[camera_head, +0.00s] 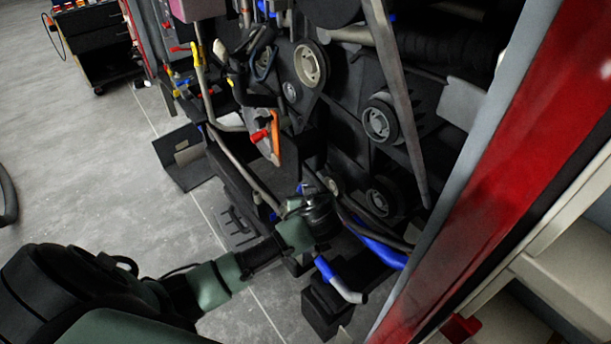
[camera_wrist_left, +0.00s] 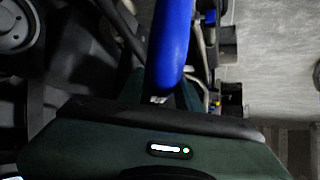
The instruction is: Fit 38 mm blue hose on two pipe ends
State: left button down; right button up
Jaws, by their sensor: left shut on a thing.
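My left gripper (camera_head: 318,218) reaches into the lower engine bay from the left in the head view; its fingertips are hard to make out among dark parts. In the left wrist view a thick blue hose (camera_wrist_left: 172,45) runs down between the dark green fingers (camera_wrist_left: 160,92), which are shut on it. A small bright metal bit shows at the hose's lower end. In the head view a blue length (camera_head: 378,248) lies right of the gripper, and a short blue piece (camera_head: 325,268) sits on a bent metal pipe (camera_head: 348,294) below it. I cannot tell which of them is held. My right gripper is not in view.
Pulleys (camera_head: 380,122) and dark engine parts crowd the space above the gripper. A red and grey body panel (camera_head: 530,140) bounds the right side. A black box (camera_head: 325,312) stands below the pipe. Grey floor (camera_head: 80,160) is clear on the left, with a dark cabinet (camera_head: 100,45) behind.

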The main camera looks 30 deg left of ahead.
pick_arm(q)
jog(key=w+a+f+n+g+y+b, duration=0.2)
jog(key=w+a+f+n+g+y, duration=0.1)
jog(key=a, duration=0.4)
notch_tip(320, 180, down, 3)
jog(key=w+n+g, duration=0.1)
jog(key=n, duration=0.1)
jog(key=shift+w+r+n, duration=0.2)
jog(key=shift+w+n, duration=0.05)
jog(key=shift+n, duration=0.05)
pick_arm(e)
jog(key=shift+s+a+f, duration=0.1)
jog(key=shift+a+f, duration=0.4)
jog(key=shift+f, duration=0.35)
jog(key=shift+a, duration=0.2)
pick_arm(q)
jog(key=shift+f, duration=0.1)
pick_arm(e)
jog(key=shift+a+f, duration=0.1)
pick_arm(q)
jog(key=shift+f+b, duration=0.1)
jog(key=shift+b, duration=0.25)
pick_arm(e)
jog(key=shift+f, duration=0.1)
